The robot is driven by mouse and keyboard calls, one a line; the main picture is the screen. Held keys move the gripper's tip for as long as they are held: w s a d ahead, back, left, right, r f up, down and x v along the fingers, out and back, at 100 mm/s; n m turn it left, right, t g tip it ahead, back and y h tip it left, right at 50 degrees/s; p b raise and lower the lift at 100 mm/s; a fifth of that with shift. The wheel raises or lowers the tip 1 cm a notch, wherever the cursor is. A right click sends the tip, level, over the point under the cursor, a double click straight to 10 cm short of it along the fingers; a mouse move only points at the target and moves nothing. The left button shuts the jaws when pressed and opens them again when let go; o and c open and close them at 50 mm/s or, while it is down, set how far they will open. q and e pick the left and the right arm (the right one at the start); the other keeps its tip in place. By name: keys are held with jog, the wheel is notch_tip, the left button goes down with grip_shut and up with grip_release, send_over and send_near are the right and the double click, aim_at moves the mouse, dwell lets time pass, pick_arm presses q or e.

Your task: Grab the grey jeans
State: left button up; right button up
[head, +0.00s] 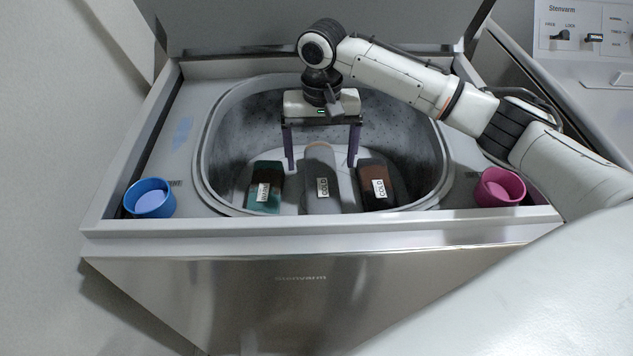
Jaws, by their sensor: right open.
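The grey jeans (319,183) are a folded grey bundle with a white "COLD" label, in the middle of the washer drum. My right gripper (321,165) reaches down into the drum from above. It is open, with one dark finger on each side of the grey bundle's far part. Whether the fingers touch the cloth I cannot tell. My left gripper does not show.
A teal and brown bundle (266,187) lies left of the jeans, and a dark brown bundle (377,183) labelled "COLD" lies right. The washer drum rim (203,150) surrounds them. A blue cup (149,198) and a pink cup (500,188) stand on the washer's corners.

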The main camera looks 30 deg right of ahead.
aim_at(322, 177)
notch_tip(322, 177, down, 2)
jog(key=shift+s+f, duration=0.15)
jog(key=shift+d+f+b, duration=0.15)
jog(key=shift+f+b, duration=0.35)
jog(key=shift+f, duration=2.25)
jog(key=shift+c, duration=0.5)
jog(key=c, duration=1.5)
jog(key=shift+r, duration=0.1)
jog(key=shift+c, duration=0.2)
